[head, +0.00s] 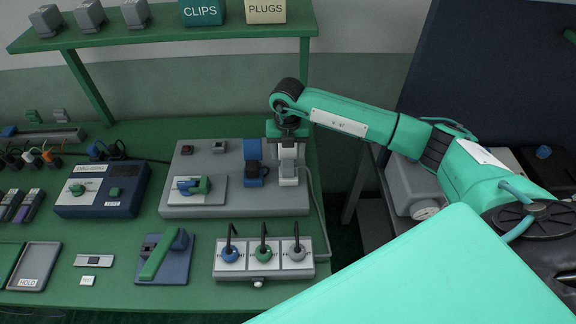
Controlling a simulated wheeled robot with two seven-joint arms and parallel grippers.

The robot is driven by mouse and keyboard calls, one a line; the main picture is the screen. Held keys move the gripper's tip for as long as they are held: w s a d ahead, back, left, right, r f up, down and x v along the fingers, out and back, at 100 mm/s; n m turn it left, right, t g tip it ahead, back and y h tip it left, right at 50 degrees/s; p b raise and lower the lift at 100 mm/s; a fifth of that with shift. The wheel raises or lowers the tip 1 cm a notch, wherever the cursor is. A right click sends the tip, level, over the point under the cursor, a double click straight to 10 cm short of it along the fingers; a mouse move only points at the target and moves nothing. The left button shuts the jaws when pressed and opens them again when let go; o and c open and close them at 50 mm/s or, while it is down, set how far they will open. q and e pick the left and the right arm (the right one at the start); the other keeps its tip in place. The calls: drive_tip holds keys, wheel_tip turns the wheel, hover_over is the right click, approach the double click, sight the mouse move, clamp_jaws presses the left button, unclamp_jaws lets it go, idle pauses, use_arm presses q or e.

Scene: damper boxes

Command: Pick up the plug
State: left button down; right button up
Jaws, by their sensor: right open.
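My right gripper (288,134) points down at the back right of the grey board, directly over a white and black upright piece (288,173). It is open; its fingertips are small and partly merge with that piece, so I cannot tell whether they touch it. I cannot tell for sure which piece is the plug. A pale box (266,11) labelled PLUGS stands on the shelf. On a white panel (233,271) at the front, round blue (230,254), green (264,254) and grey (297,253) pieces carry dark stalks. My left gripper is not in view.
A blue and black upright piece (252,172) stands close left of my gripper on the grey board (205,156). A blue tester box (101,190), a green-handled blue block (166,257) and a tray (35,266) lie left. The green shelf (170,32) is overhead.

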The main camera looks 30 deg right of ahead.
sight(288, 163)
drive_tip(key=shift+s+f+p, duration=0.1)
drive_tip(key=shift+f+p, duration=0.55)
drive_tip(key=shift+f, duration=0.1)
wheel_tip(288, 163, down, 3)
drive_tip(key=shift+f+p, duration=0.2)
drive_tip(key=shift+p, duration=0.65)
drive_tip(key=shift+f, duration=0.3)
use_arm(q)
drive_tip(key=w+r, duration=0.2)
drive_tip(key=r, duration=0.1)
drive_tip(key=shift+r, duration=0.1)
use_arm(e)
drive_tip(key=shift+f, duration=0.15)
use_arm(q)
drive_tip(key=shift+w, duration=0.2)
use_arm(e)
clamp_jaws()
